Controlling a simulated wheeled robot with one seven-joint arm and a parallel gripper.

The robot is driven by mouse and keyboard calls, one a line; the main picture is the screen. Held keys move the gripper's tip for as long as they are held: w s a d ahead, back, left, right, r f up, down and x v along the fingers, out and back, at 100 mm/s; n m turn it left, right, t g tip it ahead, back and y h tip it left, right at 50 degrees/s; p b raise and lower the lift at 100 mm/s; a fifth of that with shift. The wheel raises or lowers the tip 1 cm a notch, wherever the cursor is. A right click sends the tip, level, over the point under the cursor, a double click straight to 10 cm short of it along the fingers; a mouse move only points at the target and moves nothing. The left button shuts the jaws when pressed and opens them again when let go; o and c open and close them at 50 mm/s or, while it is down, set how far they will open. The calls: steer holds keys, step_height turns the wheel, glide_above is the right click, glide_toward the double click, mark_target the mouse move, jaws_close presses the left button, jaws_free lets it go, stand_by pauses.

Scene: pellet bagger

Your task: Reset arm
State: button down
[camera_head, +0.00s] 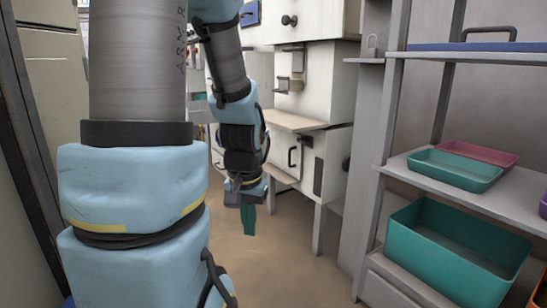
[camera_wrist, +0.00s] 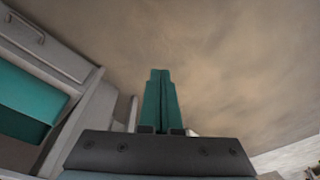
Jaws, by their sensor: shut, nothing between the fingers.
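My gripper (camera_head: 248,217) hangs from my blue and grey arm near the middle of the head view, pointing down above the brown floor. Its teal fingers also show in the wrist view (camera_wrist: 161,100), pressed together with nothing between them. My gripper touches nothing. A large part of my arm fills the left of the head view and hides what is behind it.
At right, a grey shelf rack (camera_head: 391,140) holds a teal bin (camera_head: 455,250), a shallow teal tray (camera_head: 455,170) and a pink tray (camera_head: 480,152). White machine cabinets (camera_head: 320,70) with a ledge (camera_head: 293,121) stand behind my gripper. The floor (camera_head: 275,265) below is clear.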

step_height(320, 180, up, 38)
steer(key=s+a+n+p, duration=0.1)
steer(key=s+n+p, duration=0.1)
steer(key=p, duration=3.5)
steer(key=shift+a, duration=0.15)
